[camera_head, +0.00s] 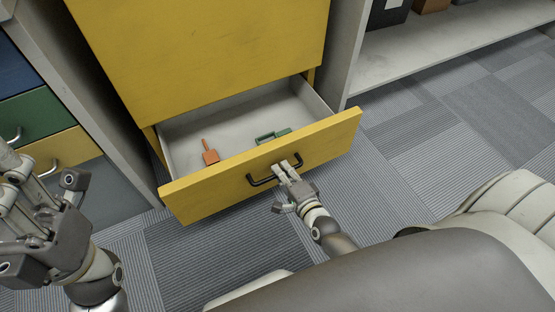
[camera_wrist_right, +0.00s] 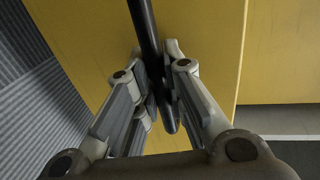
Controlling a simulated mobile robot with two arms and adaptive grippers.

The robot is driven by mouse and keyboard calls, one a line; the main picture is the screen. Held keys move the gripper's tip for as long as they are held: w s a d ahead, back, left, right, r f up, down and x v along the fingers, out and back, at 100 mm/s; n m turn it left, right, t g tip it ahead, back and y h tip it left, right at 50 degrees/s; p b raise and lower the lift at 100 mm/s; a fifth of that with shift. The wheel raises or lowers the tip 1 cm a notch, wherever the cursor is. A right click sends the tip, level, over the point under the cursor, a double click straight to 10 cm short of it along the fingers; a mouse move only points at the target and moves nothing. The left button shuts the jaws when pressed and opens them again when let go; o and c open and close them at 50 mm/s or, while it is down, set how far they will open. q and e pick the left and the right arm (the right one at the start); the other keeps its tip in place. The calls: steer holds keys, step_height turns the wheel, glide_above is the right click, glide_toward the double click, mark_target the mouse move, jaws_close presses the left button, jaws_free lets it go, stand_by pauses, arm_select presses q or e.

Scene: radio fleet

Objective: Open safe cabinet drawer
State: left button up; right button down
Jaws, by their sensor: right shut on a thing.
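The yellow cabinet (camera_head: 200,50) has its bottom drawer (camera_head: 330,137) pulled out, and the grey inside shows in the head view. My right gripper (camera_head: 287,168) is shut on the drawer's black bar handle (camera_head: 262,181). In the right wrist view the handle (camera_wrist_right: 146,40) runs between the fingers of the right gripper (camera_wrist_right: 160,95), in front of the yellow drawer front (camera_wrist_right: 80,40). An orange tool-like item (camera_head: 210,155) and a green item (camera_head: 273,136) lie in the drawer. My left gripper (camera_head: 30,185) is at the far left, its fingers apart and nothing visible between them.
At the left stands a unit with blue, green (camera_head: 40,128) and yellow drawers with metal handles. At the upper right is a grey shelf (camera_head: 440,48) with dark and brown boxes. Striped grey carpet (camera_head: 420,130) is clear right of the drawer.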

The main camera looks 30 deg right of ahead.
steer(key=shift+s, duration=0.25)
steer(key=c, duration=1.5)
jaws_free()
steer(key=shift+s, duration=0.1)
steer(key=v, duration=1.2)
